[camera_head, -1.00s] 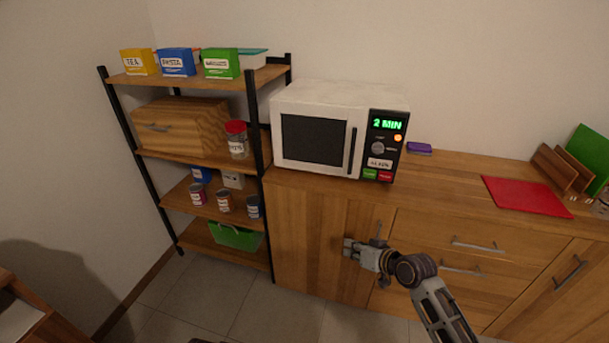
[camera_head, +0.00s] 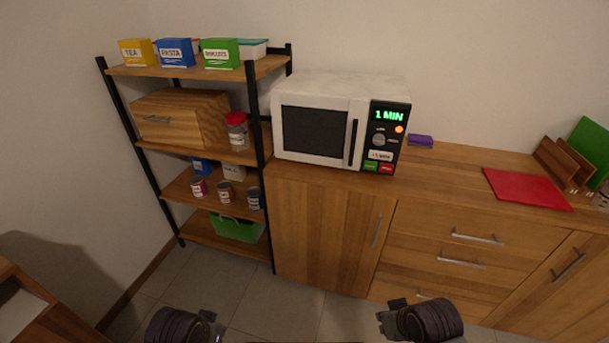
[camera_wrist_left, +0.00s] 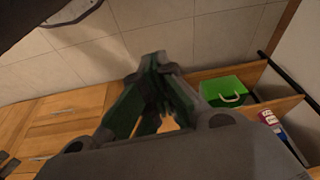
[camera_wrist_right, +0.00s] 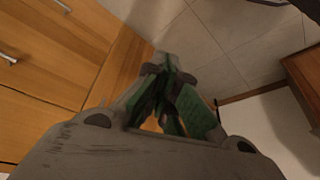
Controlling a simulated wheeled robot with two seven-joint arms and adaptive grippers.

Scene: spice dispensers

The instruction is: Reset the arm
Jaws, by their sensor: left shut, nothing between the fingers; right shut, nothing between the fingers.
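My left arm's rounded end shows at the bottom of the head view, left of centre; its fingers are not clear there. My left gripper (camera_wrist_left: 155,70) fills the middle of the left wrist view, fingers together and empty above the tiled floor. My right arm's end shows at the bottom of the head view, right of centre. My right gripper (camera_wrist_right: 168,75) is in the right wrist view, fingers together and empty, in front of the cabinet and floor. Neither gripper touches anything.
The microwave (camera_head: 314,133) reads "1 MIN" and stands on the wooden counter (camera_head: 450,180). A purple item (camera_head: 420,140) and a red board (camera_head: 527,188) lie right of it. A shelf (camera_head: 200,148) with boxes and jars stands left. Tiled floor (camera_head: 245,290) is open in front.

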